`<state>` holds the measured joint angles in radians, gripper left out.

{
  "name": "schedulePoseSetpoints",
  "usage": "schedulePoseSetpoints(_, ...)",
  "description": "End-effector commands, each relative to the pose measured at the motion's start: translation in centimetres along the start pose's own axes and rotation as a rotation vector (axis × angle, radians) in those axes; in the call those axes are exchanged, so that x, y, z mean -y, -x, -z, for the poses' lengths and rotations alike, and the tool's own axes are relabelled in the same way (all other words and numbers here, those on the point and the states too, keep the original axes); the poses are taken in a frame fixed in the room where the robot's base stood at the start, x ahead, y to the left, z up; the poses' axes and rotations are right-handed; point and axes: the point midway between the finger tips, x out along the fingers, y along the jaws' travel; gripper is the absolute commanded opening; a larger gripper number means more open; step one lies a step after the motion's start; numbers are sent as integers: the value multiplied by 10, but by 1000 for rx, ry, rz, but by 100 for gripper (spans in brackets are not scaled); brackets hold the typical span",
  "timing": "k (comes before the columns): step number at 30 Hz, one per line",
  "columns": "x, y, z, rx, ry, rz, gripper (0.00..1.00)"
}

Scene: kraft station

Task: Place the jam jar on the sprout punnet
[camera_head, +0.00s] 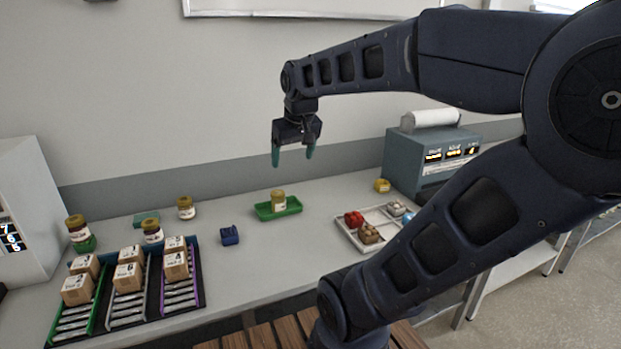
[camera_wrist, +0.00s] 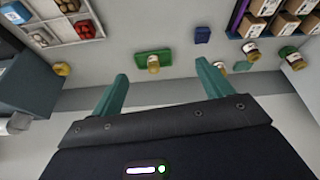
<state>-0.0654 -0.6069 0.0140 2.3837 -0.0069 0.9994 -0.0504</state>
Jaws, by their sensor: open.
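Several gold-lidded jars stand on the grey counter; I cannot read their labels to tell which is the jam jar. One jar (camera_head: 278,201) stands on or in a shallow green tray (camera_head: 263,212), possibly the sprout punnet; this jar (camera_wrist: 153,65) and tray (camera_wrist: 139,58) also show in the wrist view. Darker-filled jars (camera_head: 185,208) and (camera_head: 152,232) stand farther left. Another jar (camera_head: 76,226) is at the far left, above a green item (camera_head: 86,244). A flat teal-green item (camera_head: 146,218) lies between jars. My gripper (camera_head: 293,158) is open and empty, raised above the counter.
A rack (camera_head: 199,272) with several numbered kraft boxes is at front left. A small blue item (camera_head: 229,235) lies left of the green tray. A white divided tray (camera_head: 347,233) with produce, a yellow item (camera_head: 382,185) and a teal machine (camera_head: 402,152) are at right.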

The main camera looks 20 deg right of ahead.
Motion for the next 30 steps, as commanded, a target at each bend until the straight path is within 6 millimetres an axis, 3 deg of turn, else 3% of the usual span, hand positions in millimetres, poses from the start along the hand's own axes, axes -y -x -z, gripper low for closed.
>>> schedulePoseSetpoints(3,-8,-8,-37,-17,-62,-10,79)
schedulePoseSetpoints(9,-14,-19,-69,-33,-119,-17,79)
schedulePoseSetpoints(30,-14,-21,-74,-34,-128,-18,79)
